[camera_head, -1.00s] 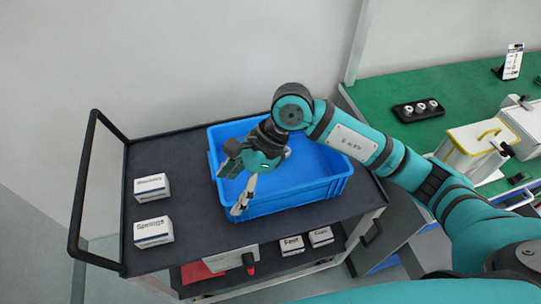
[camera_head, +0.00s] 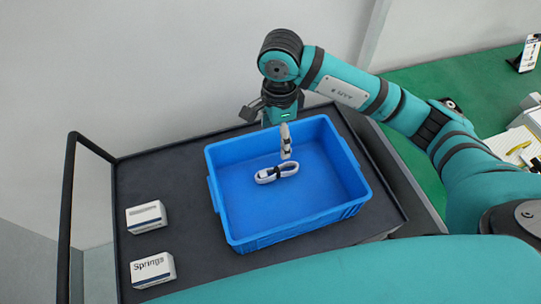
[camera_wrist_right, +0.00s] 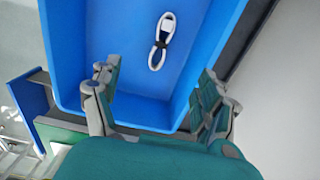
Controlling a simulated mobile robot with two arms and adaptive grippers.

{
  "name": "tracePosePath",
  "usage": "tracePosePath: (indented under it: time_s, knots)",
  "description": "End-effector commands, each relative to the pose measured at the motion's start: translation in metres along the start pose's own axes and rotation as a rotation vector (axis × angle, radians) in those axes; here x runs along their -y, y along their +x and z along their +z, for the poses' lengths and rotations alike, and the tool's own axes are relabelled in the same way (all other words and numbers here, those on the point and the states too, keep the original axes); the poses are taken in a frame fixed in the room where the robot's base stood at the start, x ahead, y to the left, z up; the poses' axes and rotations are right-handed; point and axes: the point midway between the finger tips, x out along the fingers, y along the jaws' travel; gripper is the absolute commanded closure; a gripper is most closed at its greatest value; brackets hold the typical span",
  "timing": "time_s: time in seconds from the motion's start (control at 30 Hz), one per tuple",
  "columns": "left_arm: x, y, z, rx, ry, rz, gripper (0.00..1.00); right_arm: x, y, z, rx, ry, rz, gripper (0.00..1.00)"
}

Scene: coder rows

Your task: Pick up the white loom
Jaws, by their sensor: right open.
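The white loom (camera_head: 276,172) is a looped white bundle with a dark band around its middle. It lies on the floor of the blue bin (camera_head: 295,205), and it also shows in the right wrist view (camera_wrist_right: 161,41), apart from the fingers. My right gripper (camera_head: 280,130) is over the bin's back edge, above and behind the loom in the head view. In the right wrist view the fingers of my right gripper (camera_wrist_right: 155,76) are spread wide with nothing between them. My left gripper is not in view.
The bin stands on a dark cart top (camera_head: 180,175) with a raised black handle at the left. Two white boxes, the upper one (camera_head: 147,216) and the Springs box (camera_head: 152,270), stand left of the bin. A wall rises behind the cart.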

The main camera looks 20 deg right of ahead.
Motion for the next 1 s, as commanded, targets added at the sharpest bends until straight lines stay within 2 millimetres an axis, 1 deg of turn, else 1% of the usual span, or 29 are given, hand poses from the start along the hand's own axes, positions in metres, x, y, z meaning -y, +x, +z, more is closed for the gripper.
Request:
tracePosePath:
  time_s: [0.07, 0.17, 0.5, 0.6, 0.7, 0.83, 0.93, 1.0]
  knots:
    - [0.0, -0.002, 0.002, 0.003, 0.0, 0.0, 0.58, -0.001, 0.003, 0.0, 0.0, 0.0, 0.003, 0.23]
    - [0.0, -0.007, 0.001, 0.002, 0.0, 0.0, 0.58, -0.001, 0.015, 0.0, 0.001, 0.001, 0.007, 0.23]
    - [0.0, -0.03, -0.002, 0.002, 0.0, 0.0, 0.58, -0.002, 0.087, 0.001, 0.001, 0.002, 0.008, 0.23]
    - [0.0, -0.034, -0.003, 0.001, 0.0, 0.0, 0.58, -0.001, 0.104, 0.001, 0.001, 0.001, 0.006, 0.23]
    - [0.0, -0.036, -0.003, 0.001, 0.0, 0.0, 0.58, -0.001, 0.116, 0.0, 0.001, 0.001, 0.003, 0.23]
    - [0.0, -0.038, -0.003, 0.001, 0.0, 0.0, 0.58, 0.0, 0.123, 0.001, 0.002, 0.0, 0.003, 0.23]
    - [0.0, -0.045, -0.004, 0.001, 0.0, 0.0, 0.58, 0.0, 0.131, 0.0, 0.002, 0.001, 0.005, 0.23]
    - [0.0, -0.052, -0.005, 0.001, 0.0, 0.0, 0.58, 0.001, 0.141, 0.0, 0.001, 0.003, 0.006, 0.23]
